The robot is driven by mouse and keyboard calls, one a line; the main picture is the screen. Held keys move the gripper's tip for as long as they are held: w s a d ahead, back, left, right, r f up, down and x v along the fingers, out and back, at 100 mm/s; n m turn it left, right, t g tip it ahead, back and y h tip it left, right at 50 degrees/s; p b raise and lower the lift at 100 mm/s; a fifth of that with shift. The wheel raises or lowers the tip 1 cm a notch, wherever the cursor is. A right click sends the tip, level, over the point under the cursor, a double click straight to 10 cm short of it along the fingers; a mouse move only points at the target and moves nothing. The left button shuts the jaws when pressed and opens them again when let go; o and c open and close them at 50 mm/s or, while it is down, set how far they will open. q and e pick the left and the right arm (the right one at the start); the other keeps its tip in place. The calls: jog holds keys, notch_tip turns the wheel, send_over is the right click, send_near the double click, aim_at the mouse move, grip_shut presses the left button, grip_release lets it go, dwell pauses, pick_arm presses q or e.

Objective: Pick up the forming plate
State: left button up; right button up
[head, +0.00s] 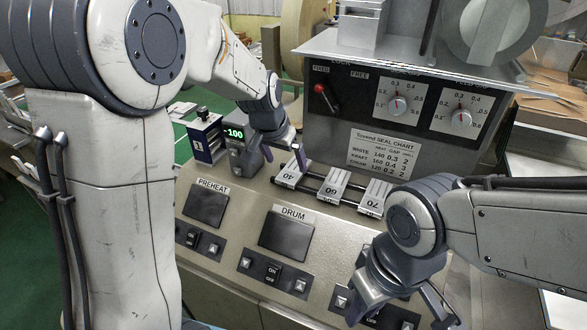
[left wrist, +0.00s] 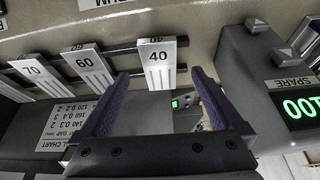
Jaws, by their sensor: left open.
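Three pale forming plates marked 40 (head: 289,179), 60 (head: 331,188) and 70 (head: 373,197) sit in a row on dark rails of the machine. In the left wrist view, plate 40 (left wrist: 157,70), plate 60 (left wrist: 88,66) and plate 70 (left wrist: 38,78) show, with slotted faces. My left gripper (head: 284,158) is at plate 40, the leftmost in the head view. In the left wrist view, my left gripper (left wrist: 158,74) is open, its purple fingers on either side of plate 40 with gaps visible. My right gripper (head: 400,314) is open and empty at the lower right.
A small box with a green display (head: 235,133) stands close to the left of my left gripper. Behind the plates is a dark panel (head: 408,120) with a red lever, knobs and a seal chart (head: 384,153). The sloped control panel (head: 235,232) with PREHEAT and DRUM screens lies in front.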

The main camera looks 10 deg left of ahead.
aim_at(291, 173)
pick_arm(q)
jog(key=p+x, duration=0.1)
jog(key=x, duration=0.3)
jog(key=shift+w+d+f, duration=0.1)
jog(key=shift+d+f, duration=0.05)
jog(key=shift+f, duration=0.25)
grip_shut()
jog(key=shift+r, duration=0.1)
